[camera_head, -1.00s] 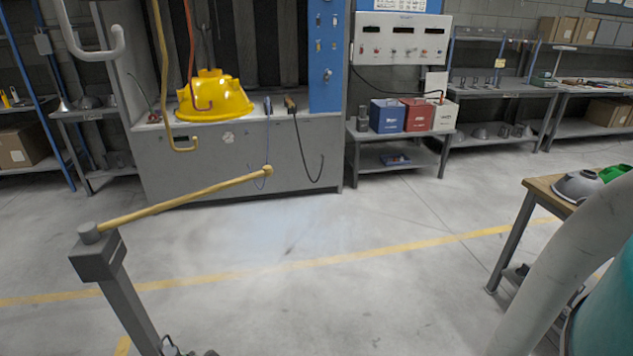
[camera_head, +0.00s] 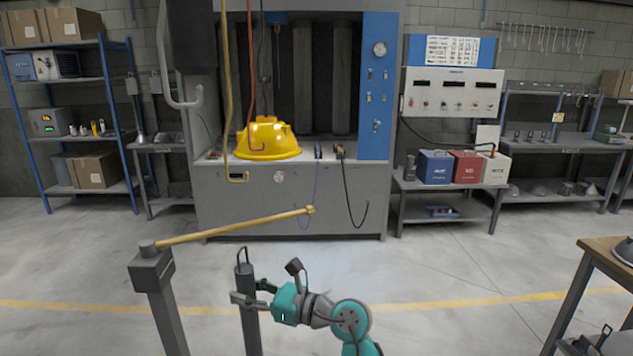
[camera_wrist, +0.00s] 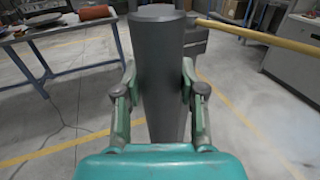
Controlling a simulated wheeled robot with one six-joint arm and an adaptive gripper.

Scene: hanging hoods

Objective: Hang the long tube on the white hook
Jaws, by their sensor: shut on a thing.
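The long tube (camera_head: 249,325) is a dark grey upright cylinder with a thin wire loop (camera_head: 242,256) at its top. My gripper (camera_head: 250,293) is shut around its upper part, below the loop. The wrist view shows the tube (camera_wrist: 158,75) between the two fingers; its loop does not show there. The tube's lower end is cut off in both views. The white hook (camera_head: 184,103) is a thick pale rod, bent at its bottom, hanging at the upper left. The tube is lower than the hook, to its right in the picture, and apart from it.
A yellow bar (camera_head: 235,227) on a grey post (camera_head: 158,300) lies across the way ahead. Yellow (camera_head: 228,110), red (camera_head: 250,80) and black (camera_head: 350,195) hooks hang by the grey cabinet (camera_head: 300,205) with a yellow hood (camera_head: 268,138). A wooden-topped table (camera_head: 603,250) stands right. Open floor lies between.

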